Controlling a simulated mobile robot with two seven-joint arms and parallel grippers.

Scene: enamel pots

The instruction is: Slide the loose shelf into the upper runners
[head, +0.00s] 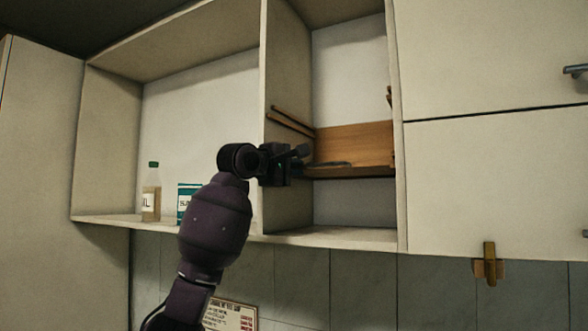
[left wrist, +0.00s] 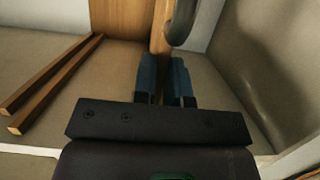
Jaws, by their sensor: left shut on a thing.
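The loose shelf (head: 355,140) is a brown wooden board inside the narrow middle compartment. Its back looks higher than its front in the head view. My left gripper (head: 302,162) is shut on the shelf's front edge near its left end. In the left wrist view the shelf (left wrist: 117,18) has its edge between the blue finger pads (left wrist: 167,82). A pair of wooden runners (head: 291,121) is on the compartment's left wall, above the gripped edge; they also show in the left wrist view (left wrist: 52,85). A short piece of runner (head: 389,97) shows at the right wall. My right gripper is out of view.
A dark curved piece (left wrist: 182,22) lies against the shelf. A divider (head: 264,90) separates the left compartment, which holds a bottle (head: 151,195) and a teal-and-white box (head: 186,200). Closed cabinet doors (head: 490,180) flank the right. The compartment floor (head: 335,236) is clear.

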